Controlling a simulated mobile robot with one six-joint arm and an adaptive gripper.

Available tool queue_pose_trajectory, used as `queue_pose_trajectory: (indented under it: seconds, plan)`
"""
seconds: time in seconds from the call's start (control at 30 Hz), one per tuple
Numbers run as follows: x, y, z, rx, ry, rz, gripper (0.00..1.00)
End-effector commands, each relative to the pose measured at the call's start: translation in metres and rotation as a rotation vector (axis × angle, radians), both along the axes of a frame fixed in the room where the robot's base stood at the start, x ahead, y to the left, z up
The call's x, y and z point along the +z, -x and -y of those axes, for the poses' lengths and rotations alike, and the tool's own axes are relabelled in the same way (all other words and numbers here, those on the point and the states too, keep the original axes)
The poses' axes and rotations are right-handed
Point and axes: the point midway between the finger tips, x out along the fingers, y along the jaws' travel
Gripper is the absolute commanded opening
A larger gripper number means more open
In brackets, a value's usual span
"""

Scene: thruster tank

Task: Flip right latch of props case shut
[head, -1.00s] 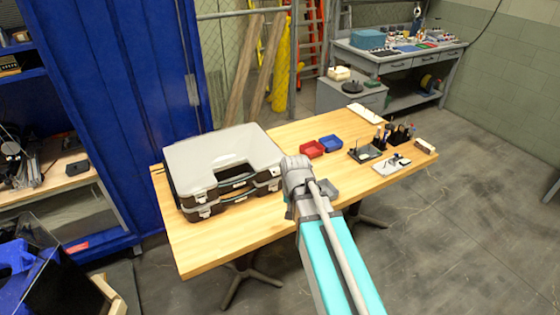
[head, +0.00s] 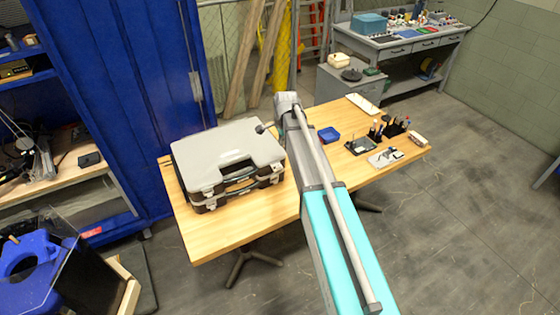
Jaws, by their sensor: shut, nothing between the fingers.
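The props case (head: 228,150) lies at the left of the wooden table, grey lid on top and dark body below. Its lid is down, with the handle in the middle of the front side. The left latch (head: 209,202) is a small pale piece on the front. The right latch (head: 271,178) is at the front right; it is too small to tell whether it is flipped up or down. My gripper (head: 262,128) is shut and empty, a small dark shape by the case's back right corner. I cannot tell its height above the lid.
The wooden table (head: 232,228) has clear room in front of the case. A blue bin (head: 329,134), a black tray (head: 361,146) and pen holders (head: 384,129) stand to the right, beyond my arm. A blue cabinet (head: 120,90) stands close behind the case's left side.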

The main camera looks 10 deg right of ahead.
Motion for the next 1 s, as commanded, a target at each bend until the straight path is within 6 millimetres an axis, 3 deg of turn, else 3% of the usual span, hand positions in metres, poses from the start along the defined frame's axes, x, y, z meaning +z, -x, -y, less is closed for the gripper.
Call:
queue_pose_trajectory:
  seconds: [0.47, 1.0]
  plan:
    - [-0.006, 0.0, 0.001, 0.001, 0.0, 0.0, 0.0]
    - [-0.043, -0.006, -0.001, 0.001, 0.0, 0.0, 0.0]
